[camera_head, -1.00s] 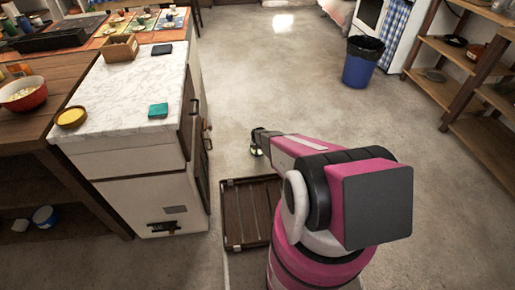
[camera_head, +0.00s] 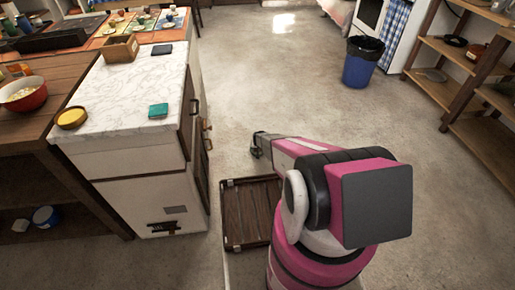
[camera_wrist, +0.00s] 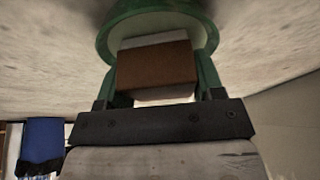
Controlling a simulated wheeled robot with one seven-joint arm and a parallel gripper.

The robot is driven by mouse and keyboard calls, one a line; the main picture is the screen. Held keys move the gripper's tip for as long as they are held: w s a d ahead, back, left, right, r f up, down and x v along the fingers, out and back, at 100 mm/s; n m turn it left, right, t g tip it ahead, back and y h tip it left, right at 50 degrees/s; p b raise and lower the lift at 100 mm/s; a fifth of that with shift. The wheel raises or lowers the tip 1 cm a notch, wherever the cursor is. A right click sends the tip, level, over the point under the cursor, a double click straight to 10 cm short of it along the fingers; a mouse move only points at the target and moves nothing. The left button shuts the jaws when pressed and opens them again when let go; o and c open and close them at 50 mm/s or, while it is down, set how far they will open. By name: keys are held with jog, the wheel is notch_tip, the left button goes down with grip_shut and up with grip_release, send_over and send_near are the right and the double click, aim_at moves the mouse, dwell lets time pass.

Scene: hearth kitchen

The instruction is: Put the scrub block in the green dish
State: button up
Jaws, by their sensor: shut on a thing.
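My gripper (camera_head: 257,146) reaches low over the floor, right of the white counter unit in the head view. In the wrist view my gripper (camera_wrist: 156,72) is shut on the scrub block (camera_wrist: 156,66), a brown block with a pale layer, between its two fingers. A round green dish (camera_wrist: 111,22) with a pale inside shows right behind the block at the top of that view. The block overlaps the dish in the picture; I cannot tell whether they touch. I cannot make out the dish or block in the head view.
A brown slatted crate (camera_head: 250,212) lies on the floor by my arm. A blue bin (camera_head: 360,68) stands farther off. Open floor lies between.

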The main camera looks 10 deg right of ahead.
jog(key=o, duration=0.6)
jog(key=shift+c, duration=0.2)
jog(key=shift+s+r, duration=0.25)
jog(key=shift+r, duration=0.35)
jog(key=s+r+g, duration=0.1)
jog(key=s+r, duration=1.1)
jog(key=r, duration=0.5)
jog(key=s+r+g, duration=0.2)
jog(key=s+r, duration=1)
jog(key=r, duration=0.5)
jog(key=s+r+g, duration=0.1)
jog(key=s+r, duration=1.2)
jog(key=r, duration=0.4)
jog(key=shift+g, duration=0.3)
jog(key=shift+r, duration=0.1)
